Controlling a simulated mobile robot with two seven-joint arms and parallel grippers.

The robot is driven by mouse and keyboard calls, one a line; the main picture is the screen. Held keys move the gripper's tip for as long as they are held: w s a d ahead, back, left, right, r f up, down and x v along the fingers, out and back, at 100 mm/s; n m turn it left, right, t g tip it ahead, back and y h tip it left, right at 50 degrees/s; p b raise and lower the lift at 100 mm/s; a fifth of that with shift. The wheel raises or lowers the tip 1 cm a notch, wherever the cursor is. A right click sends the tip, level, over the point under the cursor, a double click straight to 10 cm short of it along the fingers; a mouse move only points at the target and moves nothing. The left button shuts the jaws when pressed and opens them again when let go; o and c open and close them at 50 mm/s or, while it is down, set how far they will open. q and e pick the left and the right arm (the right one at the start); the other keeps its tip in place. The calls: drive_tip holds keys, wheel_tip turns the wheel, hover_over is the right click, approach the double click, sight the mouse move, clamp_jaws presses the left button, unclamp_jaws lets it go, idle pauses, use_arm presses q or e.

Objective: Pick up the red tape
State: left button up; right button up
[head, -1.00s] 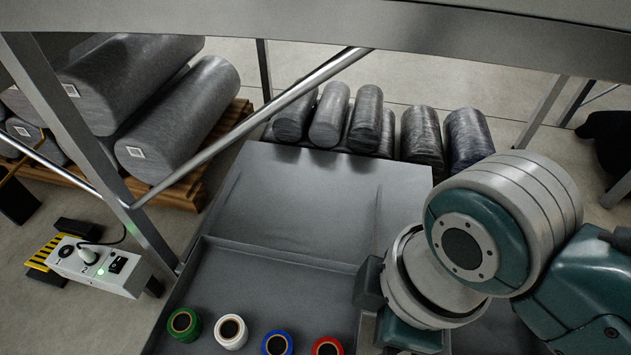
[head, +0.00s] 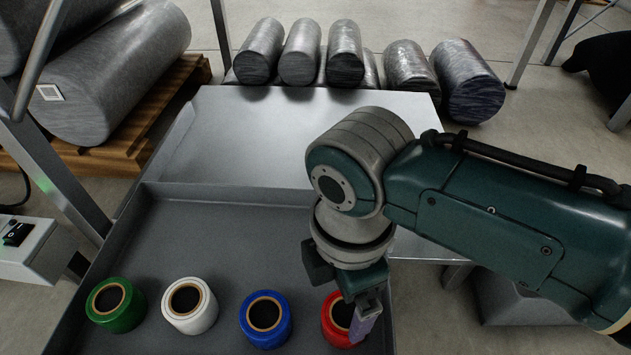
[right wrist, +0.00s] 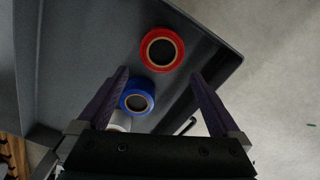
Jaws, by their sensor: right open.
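The red tape (head: 342,318) lies in the grey tray at the right end of a row of rolls. My right gripper (head: 362,318) hangs over it and hides part of its right side. In the right wrist view the red tape (right wrist: 162,50) lies ahead of the fingertips, roughly between their lines. The right gripper (right wrist: 158,78) is open, with nothing between its fingers. The blue tape (right wrist: 137,101) shows nearer, beside the left finger. My left gripper is not in view.
The blue tape (head: 266,318), white tape (head: 189,305) and green tape (head: 115,305) stand left of the red one. The tray (head: 240,222) has a raised rim. Grey cylinders (head: 300,52) lie behind it. A switch box (head: 28,248) sits at the left.

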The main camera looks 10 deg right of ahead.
sight(346, 313)
wheel_tip(346, 313, down, 4)
drive_tip(key=b, duration=0.2)
drive_tip(key=shift+d+b, duration=0.1)
drive_tip(key=shift+b, duration=0.3)
drive_tip(key=f+b, duration=0.2)
drive_tip(key=d+f+b, duration=0.1)
drive_tip(key=f+b, duration=0.2)
drive_tip(key=shift+r, duration=0.1)
drive_tip(key=c, duration=1.2)
drive_tip(key=shift+c, duration=0.2)
